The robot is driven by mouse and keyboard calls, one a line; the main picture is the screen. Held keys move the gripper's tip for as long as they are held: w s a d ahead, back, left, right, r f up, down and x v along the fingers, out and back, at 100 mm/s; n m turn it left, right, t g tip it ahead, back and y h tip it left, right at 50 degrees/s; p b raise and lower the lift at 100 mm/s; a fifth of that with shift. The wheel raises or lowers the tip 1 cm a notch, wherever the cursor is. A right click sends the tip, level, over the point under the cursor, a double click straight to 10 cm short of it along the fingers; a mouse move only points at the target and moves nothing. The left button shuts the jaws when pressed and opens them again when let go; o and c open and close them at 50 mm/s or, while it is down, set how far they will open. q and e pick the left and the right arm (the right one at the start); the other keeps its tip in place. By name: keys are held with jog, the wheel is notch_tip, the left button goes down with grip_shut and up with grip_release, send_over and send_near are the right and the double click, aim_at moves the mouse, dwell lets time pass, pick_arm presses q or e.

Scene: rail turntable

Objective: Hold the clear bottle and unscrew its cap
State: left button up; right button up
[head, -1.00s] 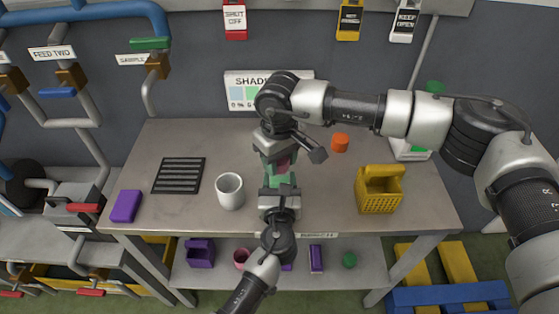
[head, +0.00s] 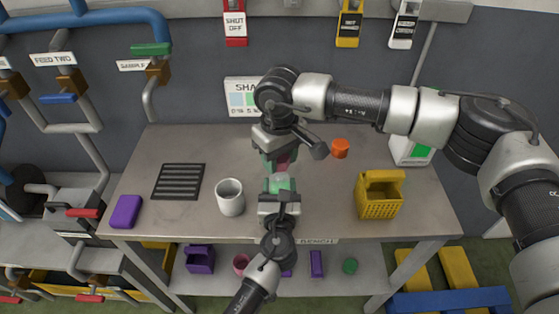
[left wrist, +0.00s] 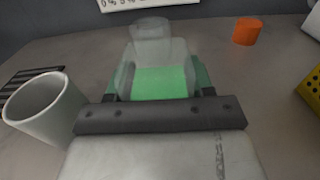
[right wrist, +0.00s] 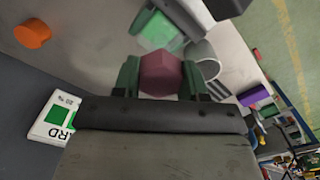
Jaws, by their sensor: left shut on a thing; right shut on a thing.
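The clear bottle (head: 280,178) holds green liquid and stands upright in my left gripper (head: 279,187), which is shut on its body. In the left wrist view the bottle (left wrist: 160,52) shows a bare, clear neck with no cap on it. My right gripper (head: 277,160) is above the bottle and shut on the maroon cap (head: 284,161). In the right wrist view the faceted cap (right wrist: 160,74) sits between the green finger pads. The bottle (right wrist: 155,30) shows beyond it, apart from the cap.
A white mug (head: 230,198) stands just left of the bottle. An orange cylinder (head: 340,148) and a yellow basket (head: 379,195) are on the right. A black slotted plate (head: 179,181) and a purple block (head: 125,211) lie at left. The bench's front middle is partly free.

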jog(key=shift+r, duration=1.55)
pick_arm(q)
jog(key=o, duration=1.4)
jog(key=shift+c, duration=0.2)
jog(key=shift+s, duration=0.1)
jog(key=s, duration=1.2)
